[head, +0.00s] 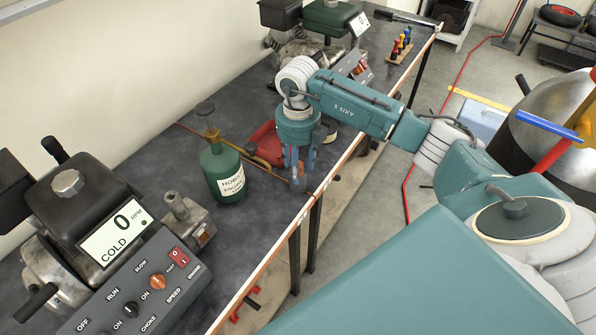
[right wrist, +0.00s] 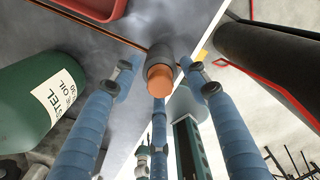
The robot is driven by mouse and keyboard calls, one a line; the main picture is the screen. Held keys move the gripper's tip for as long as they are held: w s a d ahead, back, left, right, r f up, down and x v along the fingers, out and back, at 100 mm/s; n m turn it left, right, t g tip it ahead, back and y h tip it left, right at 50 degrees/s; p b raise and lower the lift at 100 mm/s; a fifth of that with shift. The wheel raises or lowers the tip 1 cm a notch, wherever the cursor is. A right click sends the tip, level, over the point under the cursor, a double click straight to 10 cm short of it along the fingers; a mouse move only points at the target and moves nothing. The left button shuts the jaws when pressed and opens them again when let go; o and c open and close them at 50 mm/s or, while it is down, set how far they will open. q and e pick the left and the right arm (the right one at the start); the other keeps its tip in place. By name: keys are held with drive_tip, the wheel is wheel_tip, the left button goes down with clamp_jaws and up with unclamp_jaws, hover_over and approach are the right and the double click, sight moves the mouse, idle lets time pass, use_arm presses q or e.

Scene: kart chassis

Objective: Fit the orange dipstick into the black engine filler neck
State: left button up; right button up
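The orange dipstick end (right wrist: 160,79) shows in the right wrist view, pointing toward the camera, with a dark grey round collar (right wrist: 159,53) behind it. My right gripper (head: 297,176) is low over the bench near its front edge, pointing down. In the right wrist view its blue fingers (right wrist: 161,76) spread around the orange end, and gaps show at both sides. The dipstick's lower part is hidden. The near engine (head: 75,195) stands at the left with a COLD sign. A short dark upright stub (head: 174,203) stands at its right side; I cannot tell whether it is the filler neck. My left gripper is out of view.
A green oil bottle (head: 228,176) stands left of my right gripper, with a red tray (head: 267,143) behind. A second green engine (head: 328,18) and a small tool rack (head: 401,44) stand farther back.

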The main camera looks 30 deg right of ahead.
clamp_jaws()
drive_tip(key=shift+r, duration=0.5)
wheel_tip(320, 180, up, 9)
drive_tip(key=shift+r+b, duration=0.1)
drive_tip(key=shift+b, duration=0.9)
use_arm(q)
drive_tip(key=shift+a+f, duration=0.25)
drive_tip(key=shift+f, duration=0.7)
